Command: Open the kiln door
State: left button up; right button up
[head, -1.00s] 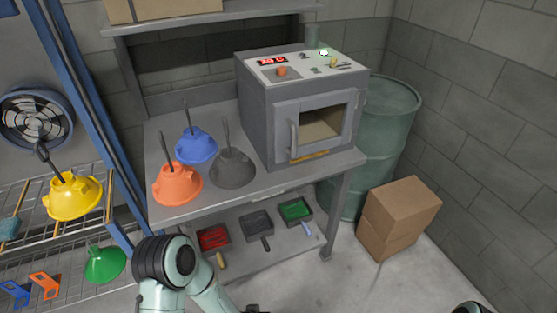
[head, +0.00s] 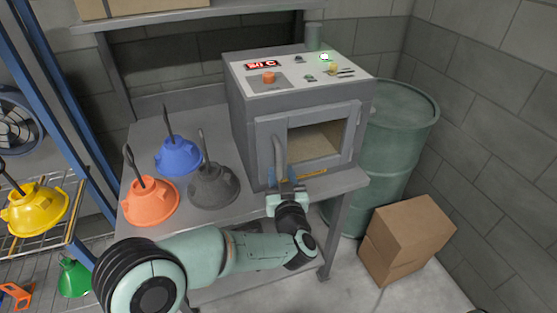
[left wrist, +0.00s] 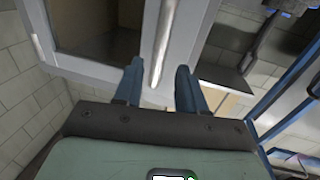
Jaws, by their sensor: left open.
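The grey kiln (head: 245,105) stands on the workbench, with a control panel on its sloped top. Its door (head: 353,125) has a window onto a tan interior and appears closed. A vertical bar handle (head: 279,150) runs down the door's left side. My left gripper (head: 283,178) is open at the handle's lower part. In the left wrist view the handle (left wrist: 163,45) rises between the two blue fingertips of the left gripper (left wrist: 158,78), with a gap on each side. My right gripper is not in view.
Orange (head: 150,203), blue (head: 178,157) and dark grey (head: 213,186) hood-like pieces stand on the workbench (head: 140,140) left of the kiln. A green drum (head: 395,150) and cardboard boxes (head: 408,235) stand to the right. Floor in front of the boxes is clear.

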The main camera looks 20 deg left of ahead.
aim_at(280, 164)
pick_arm(q)
jog(key=x, duration=0.6)
jog(key=shift+d+f+p, duration=0.1)
jog(key=shift+p, duration=0.25)
grip_shut()
